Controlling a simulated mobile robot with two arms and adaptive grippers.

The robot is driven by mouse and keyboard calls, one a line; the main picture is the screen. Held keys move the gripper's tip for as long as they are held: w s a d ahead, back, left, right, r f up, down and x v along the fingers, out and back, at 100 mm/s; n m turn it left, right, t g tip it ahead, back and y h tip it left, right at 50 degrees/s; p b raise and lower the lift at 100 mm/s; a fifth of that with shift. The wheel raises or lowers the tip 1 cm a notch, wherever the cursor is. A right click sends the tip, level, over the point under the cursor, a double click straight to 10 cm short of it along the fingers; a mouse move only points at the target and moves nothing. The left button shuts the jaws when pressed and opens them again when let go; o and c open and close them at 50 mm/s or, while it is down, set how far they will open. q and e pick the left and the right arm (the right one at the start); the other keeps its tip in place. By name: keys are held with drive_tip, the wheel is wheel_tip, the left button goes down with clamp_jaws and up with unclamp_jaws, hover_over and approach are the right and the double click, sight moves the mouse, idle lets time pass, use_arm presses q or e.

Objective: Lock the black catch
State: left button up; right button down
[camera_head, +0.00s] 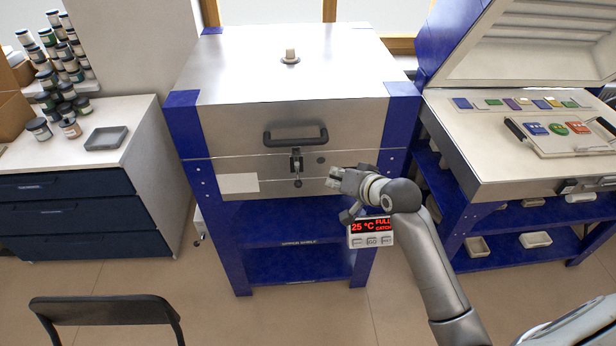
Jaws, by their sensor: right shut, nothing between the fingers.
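The black catch (296,162) sits on the front of the closed kiln (237,128), below the black lid handle (295,137) and across the seam between lid and base. Its lower part hangs down in front of the base; whether it is latched is too small to tell. My right gripper (334,178) is shut and empty, a little right of the catch and apart from it, in front of the kiln's lower front. A control box (371,231) with a red display reading "25 °C FULL CATCH" shows just below my right wrist. My left gripper is not in view.
An open kiln (468,160) with a tray of coloured pieces stands at the right. A drawer cabinet (85,212) with jars and a grey tray (106,138) is at the left. A black chair (104,309) stands front left. The floor before the kiln is clear.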

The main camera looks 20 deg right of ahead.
drive_tip(key=shift+r, duration=0.85)
drive_tip(key=p, duration=0.2)
approach(298, 176)
drive_tip(key=w+d+r, duration=0.1)
drive_tip(key=w+d, duration=0.1)
drive_tip(key=w, duration=0.1)
drive_tip(key=shift+w+a+f+p, duration=0.15)
drive_tip(key=shift+w+a+f, duration=0.15)
drive_tip(key=shift+f, duration=0.25)
drive_tip(key=shift+w+a+f+p, duration=0.1)
drive_tip(key=shift+w+a+f, duration=0.2)
drive_tip(key=shift+f, duration=0.25)
drive_tip(key=shift+w+a+f+p, duration=0.2)
drive_tip(key=shift+a+f, duration=0.1)
drive_tip(key=shift+f, duration=0.25)
drive_tip(key=shift+f, duration=0.1)
